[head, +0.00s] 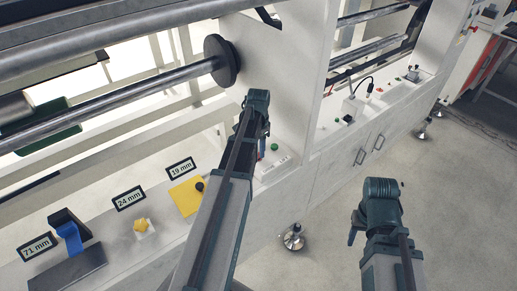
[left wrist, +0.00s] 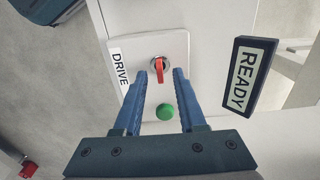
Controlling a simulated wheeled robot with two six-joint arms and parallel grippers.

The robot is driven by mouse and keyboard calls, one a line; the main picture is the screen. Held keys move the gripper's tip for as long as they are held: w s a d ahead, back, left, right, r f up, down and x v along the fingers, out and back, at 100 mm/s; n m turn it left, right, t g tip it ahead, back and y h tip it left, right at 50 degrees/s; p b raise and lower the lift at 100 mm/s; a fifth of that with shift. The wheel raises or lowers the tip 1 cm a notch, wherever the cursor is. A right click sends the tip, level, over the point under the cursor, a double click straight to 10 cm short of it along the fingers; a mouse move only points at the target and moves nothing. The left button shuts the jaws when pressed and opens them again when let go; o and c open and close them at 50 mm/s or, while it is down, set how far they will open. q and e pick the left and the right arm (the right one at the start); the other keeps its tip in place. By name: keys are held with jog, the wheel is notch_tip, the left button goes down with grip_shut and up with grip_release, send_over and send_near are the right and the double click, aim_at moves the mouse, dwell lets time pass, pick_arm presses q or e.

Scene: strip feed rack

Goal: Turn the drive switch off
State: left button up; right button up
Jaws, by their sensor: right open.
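The drive switch (left wrist: 159,70) is a red handle on a round metal base, on a white plate (left wrist: 178,45) labelled DRIVE (left wrist: 120,69). Its handle lies roughly upright in the left wrist view. My left gripper (left wrist: 167,73) is open, its two blue fingertips on either side of the lower handle; I cannot tell whether they touch it. In the head view my left gripper (head: 262,146) is over the white panel, and my arm hides the switch. My right gripper (head: 354,230) is open and away from the panel, over the floor.
A green button (left wrist: 165,111) sits just below the switch, between my left fingers. A READY sign (left wrist: 248,75) stands at the right. Rollers (head: 110,95) and a black disc (head: 221,60) are on the rack. The floor (head: 440,190) at right is mostly clear.

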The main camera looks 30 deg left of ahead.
pick_arm(q)
notch_tip(320, 180, up, 12)
jog(key=p, duration=1.1)
jog(key=shift+r+p, duration=0.15)
jog(key=shift+p, duration=0.15)
jog(key=s+d, duration=0.5)
jog(key=d, duration=0.5)
jog(key=s+d, duration=0.6)
jog(key=d, duration=0.4)
jog(key=s+d+y, duration=0.1)
jog(key=s+d, duration=0.5)
jog(key=d, duration=0.5)
jog(key=shift+n, duration=0.4)
jog(key=shift+w, duration=0.1)
